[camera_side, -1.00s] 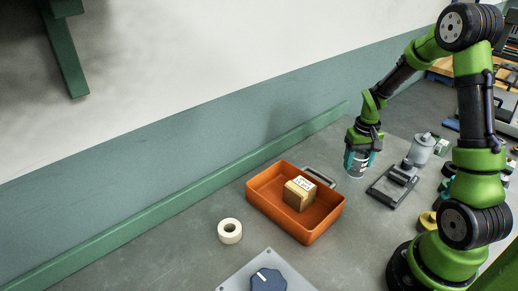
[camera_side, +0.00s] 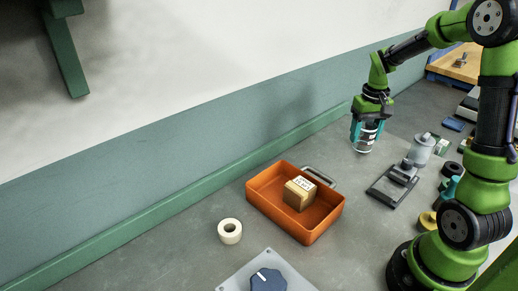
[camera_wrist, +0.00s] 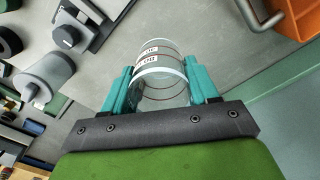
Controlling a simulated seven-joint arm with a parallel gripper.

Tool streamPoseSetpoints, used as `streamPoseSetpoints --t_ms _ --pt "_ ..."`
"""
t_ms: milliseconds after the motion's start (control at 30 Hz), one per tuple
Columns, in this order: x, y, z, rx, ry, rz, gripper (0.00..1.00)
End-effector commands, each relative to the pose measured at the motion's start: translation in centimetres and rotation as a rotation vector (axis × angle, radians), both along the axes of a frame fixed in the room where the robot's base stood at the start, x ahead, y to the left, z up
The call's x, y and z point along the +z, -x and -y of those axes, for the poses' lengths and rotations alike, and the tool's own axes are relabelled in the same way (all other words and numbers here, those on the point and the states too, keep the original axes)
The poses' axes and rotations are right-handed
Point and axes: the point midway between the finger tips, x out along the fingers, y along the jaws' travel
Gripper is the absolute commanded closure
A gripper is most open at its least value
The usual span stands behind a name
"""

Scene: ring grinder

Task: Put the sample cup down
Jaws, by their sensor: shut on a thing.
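The sample cup (camera_side: 363,138) is a clear cup with a white and red band and a printed label. My gripper (camera_side: 366,132) is shut on it, with one teal finger on each side. In the wrist view the cup (camera_wrist: 160,65) sits between the teal fingers of my gripper (camera_wrist: 162,88). In the side view the cup is upright or nearly so, over the grey bench behind the black stand. I cannot tell for certain how far its base is from the bench top.
An orange tray (camera_side: 323,226) with a cardboard box (camera_side: 299,193) in it stands left of the cup. A black stand (camera_side: 384,192) and a grey canister (camera_side: 421,150) are in front and right. A tape roll (camera_side: 230,231) lies further left. The green wall rail (camera_side: 170,210) runs behind.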

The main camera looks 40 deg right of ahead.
Motion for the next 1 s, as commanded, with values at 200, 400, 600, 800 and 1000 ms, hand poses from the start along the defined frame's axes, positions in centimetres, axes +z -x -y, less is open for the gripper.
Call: streamPoseSetpoints --t_ms 200,400,600,800,1000 --pt "3.9 -0.1 0.0 0.0 0.002 0.005 0.7" --pt "5.2 -1.5 -2.1 0.057 0.0 0.0 0.7" --pt "5.1 -4.0 -6.6 0.167 0.001 -0.001 0.7" --pt "5.2 -6.8 -14.8 0.351 0.001 0.0 0.71" --pt "5.2 -7.5 -25.7 0.577 0.001 0.0 0.71"
